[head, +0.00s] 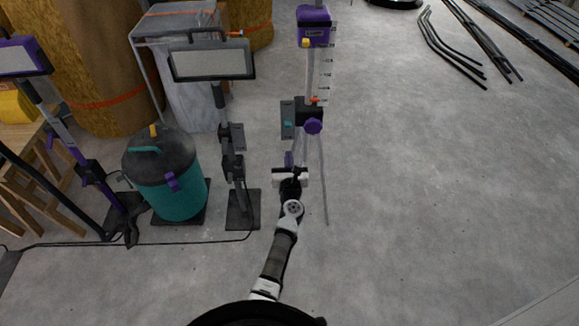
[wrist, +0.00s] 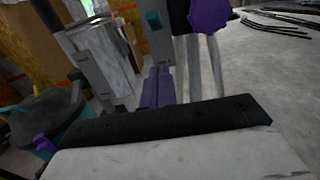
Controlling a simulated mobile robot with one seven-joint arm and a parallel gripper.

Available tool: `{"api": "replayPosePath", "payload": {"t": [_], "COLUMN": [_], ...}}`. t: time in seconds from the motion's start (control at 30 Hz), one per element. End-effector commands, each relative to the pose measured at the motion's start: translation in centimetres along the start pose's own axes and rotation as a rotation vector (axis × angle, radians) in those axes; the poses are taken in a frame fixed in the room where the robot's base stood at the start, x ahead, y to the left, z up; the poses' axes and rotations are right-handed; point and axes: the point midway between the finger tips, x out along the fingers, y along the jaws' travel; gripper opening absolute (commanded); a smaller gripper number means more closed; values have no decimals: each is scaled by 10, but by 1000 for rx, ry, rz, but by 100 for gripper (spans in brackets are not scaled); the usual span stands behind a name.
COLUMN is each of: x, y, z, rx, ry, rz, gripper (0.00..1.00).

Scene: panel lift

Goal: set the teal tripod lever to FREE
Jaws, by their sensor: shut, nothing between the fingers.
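The tripod (head: 309,112) stands ahead of my arm, with a purple head on top, a scaled mast and a black collar. The small teal lever (head: 288,124) is at the left of the collar, in front of a grey plate; in the wrist view a teal piece (wrist: 153,19) shows at the top. Its exact setting and any FREE marking are too small to read. My gripper (head: 290,172) is shut and empty, below the collar and apart from the lever. In the wrist view its dark bar (wrist: 175,120) crosses the lower part.
A lamp stand (head: 235,165) and a teal vacuum (head: 168,180) stand to the left.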

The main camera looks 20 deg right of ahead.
Motion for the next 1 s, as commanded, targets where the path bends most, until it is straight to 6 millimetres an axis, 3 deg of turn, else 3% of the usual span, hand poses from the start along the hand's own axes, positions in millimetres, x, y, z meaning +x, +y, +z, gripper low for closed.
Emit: {"api": "replayPosePath", "payload": {"t": [0.4, 1.0], "x": [-36, -44], "y": [0, 0], "z": [7, 9], "rx": [-5, 2], "ry": [2, 0], "rz": [2, 0], "gripper": [0, 0]}}
